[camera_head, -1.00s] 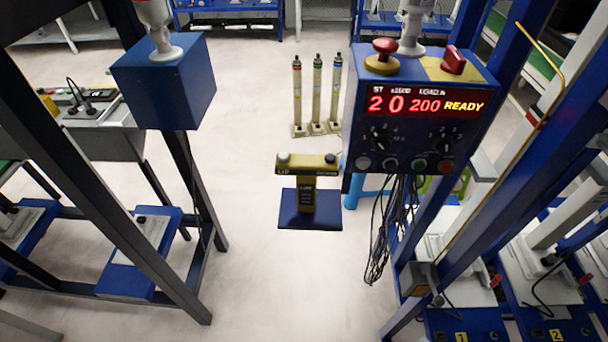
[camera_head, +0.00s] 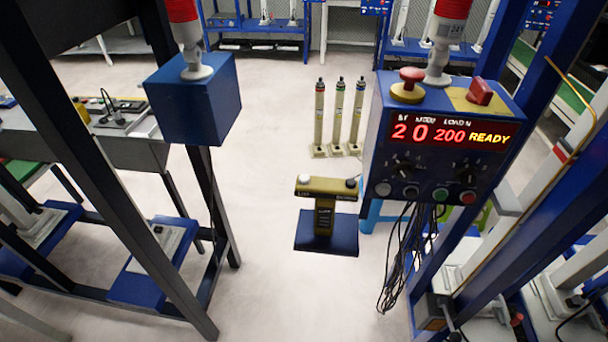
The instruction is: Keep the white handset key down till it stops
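The yellow T-shaped handset (camera_head: 324,213) stands upright on a dark blue plate (camera_head: 312,243) near the middle of the view. The white key (camera_head: 303,179) is on the left end of its crossbar. A dark key (camera_head: 351,183) is on the right end. The white key stands proud of the bar, and nothing touches it. My gripper is not in view.
A blue control box (camera_head: 447,130) on the right shows red digits and READY, with knobs, buttons and hanging black cables (camera_head: 402,255). A plain blue box (camera_head: 194,100) and dark frame posts stand left. Several slim cylinders (camera_head: 339,120) stand behind. Floor around the handset looks open.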

